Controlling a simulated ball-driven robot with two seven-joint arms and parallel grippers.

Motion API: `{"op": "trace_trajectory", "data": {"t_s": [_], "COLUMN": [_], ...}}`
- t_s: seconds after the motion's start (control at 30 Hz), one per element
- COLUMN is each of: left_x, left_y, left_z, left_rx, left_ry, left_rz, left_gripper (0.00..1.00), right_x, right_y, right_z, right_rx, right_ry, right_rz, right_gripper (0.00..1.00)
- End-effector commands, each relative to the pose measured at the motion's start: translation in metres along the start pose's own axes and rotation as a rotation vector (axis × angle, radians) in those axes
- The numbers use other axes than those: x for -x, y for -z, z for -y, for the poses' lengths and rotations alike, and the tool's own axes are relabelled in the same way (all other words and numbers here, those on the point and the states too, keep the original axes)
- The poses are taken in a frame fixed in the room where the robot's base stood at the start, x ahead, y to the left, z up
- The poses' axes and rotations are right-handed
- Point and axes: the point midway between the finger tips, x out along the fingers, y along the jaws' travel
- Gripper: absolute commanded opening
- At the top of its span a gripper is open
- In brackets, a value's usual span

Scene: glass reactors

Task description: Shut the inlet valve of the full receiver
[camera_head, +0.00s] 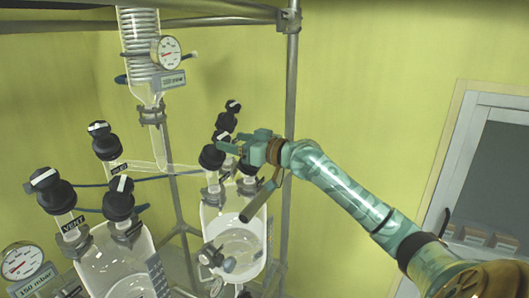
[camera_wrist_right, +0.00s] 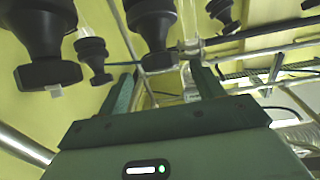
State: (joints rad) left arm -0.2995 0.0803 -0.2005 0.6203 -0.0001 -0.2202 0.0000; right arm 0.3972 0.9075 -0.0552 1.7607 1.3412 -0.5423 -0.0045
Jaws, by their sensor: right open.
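Two glass receivers stand in the frame, a left one (camera_head: 118,262) and a right one (camera_head: 212,222). I cannot tell surely which is full; a pale surface shows low in the right one. Black valve knobs with white bars top their necks. My right gripper (camera_head: 222,148) is open at the right receiver's knobs, beside a front-left knob (camera_head: 211,158) and below another knob (camera_head: 226,122). In the right wrist view a black knob (camera_wrist_right: 153,28) lies just beyond the gap between the open fingers (camera_wrist_right: 163,88), with no clear grip. Valve labels here are unreadable. My left gripper is out of view.
A metal frame post (camera_head: 291,90) stands close behind my right gripper. A coiled condenser (camera_head: 140,45) with a gauge (camera_head: 166,53) hangs above. The left receiver has several knobs, one neck labelled VENT (camera_head: 73,223). A large gauge (camera_head: 24,268) is at lower left.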

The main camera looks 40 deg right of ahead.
Motion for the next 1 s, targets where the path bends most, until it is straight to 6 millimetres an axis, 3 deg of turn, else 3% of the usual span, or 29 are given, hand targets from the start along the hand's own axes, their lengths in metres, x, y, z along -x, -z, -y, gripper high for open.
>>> {"op": "trace_trajectory", "data": {"t_s": [0.2,0.5,0.7,1.0], "left_x": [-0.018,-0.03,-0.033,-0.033], "left_y": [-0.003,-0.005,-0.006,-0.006], "left_z": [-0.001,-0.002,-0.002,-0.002], "left_rx": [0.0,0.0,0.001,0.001], "left_ry": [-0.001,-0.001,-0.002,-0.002], "left_rz": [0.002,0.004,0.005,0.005], "left_gripper": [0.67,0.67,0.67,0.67], "right_x": [0.052,0.094,0.107,0.11], "right_y": [-0.006,-0.004,-0.002,0.0], "right_z": [0.0,0.0,0.0,0.0], "right_rx": [0.004,-0.004,-0.001,0.0], "right_ry": [0.0,0.001,0.001,0.0], "right_rz": [0.008,0.003,0.001,-0.001], "right_gripper": [0.67,0.67,0.67,0.67]}}
